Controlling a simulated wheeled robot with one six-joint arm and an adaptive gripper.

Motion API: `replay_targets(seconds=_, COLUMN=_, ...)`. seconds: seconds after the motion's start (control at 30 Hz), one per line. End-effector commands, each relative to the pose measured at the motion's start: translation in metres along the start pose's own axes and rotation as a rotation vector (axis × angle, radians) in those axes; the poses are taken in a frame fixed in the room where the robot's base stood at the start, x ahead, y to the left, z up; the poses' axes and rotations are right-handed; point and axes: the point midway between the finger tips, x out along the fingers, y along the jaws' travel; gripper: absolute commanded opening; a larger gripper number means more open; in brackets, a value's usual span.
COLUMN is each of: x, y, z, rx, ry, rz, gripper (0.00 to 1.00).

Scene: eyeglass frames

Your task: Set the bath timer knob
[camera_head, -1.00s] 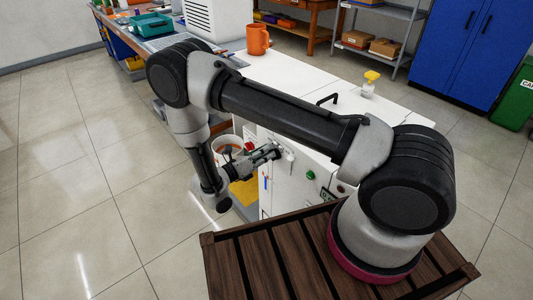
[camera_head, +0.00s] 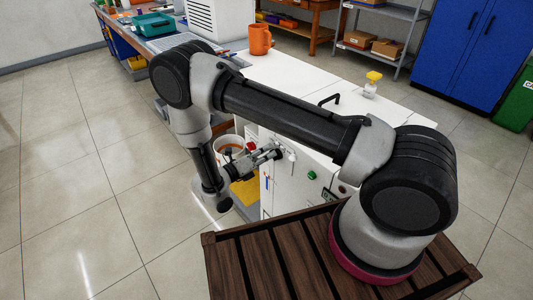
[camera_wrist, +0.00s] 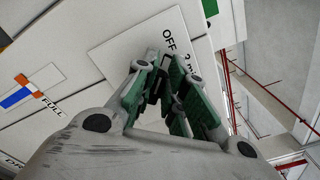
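A white dial plate (camera_wrist: 125,48) with "OFF" and other partly hidden printing fills the upper middle of the wrist view. The timer knob cannot be made out; my fingers cover the middle of the plate. My gripper (camera_wrist: 164,68) points at the plate, its two green-sided fingers close together at the tips. Whether they hold anything between them cannot be told. In the head view, my gripper (camera_head: 275,153) is beside the front of the white cabinet (camera_head: 290,180), at about the level of its controls.
A green button (camera_head: 311,175) is on the cabinet front, right of my gripper. A white bucket (camera_head: 229,148) stands left of it. On the white top are an orange mug (camera_head: 260,40) and a yellow-capped bottle (camera_head: 371,86). A "FULL" label (camera_wrist: 50,103) is left of the plate.

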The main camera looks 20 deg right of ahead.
Motion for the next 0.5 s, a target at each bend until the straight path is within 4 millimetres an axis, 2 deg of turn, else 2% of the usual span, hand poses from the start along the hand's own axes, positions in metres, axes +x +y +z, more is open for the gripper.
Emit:
replay_targets(seconds=0.03, x=-0.0005, y=0.0004, z=0.0004, rx=0.001, ry=-0.001, rz=0.001, gripper=0.24)
replay_targets(seconds=0.1, x=-0.0004, y=0.0003, z=0.0003, rx=0.001, ry=0.000, rz=0.001, gripper=0.33)
replay_targets(seconds=0.37, x=-0.0003, y=0.0000, z=0.0001, rx=0.001, ry=0.000, rz=0.000, gripper=0.33)
replay_targets(seconds=0.5, x=-0.0093, y=0.0005, z=0.0006, rx=0.001, ry=-0.002, rz=0.001, gripper=0.33)
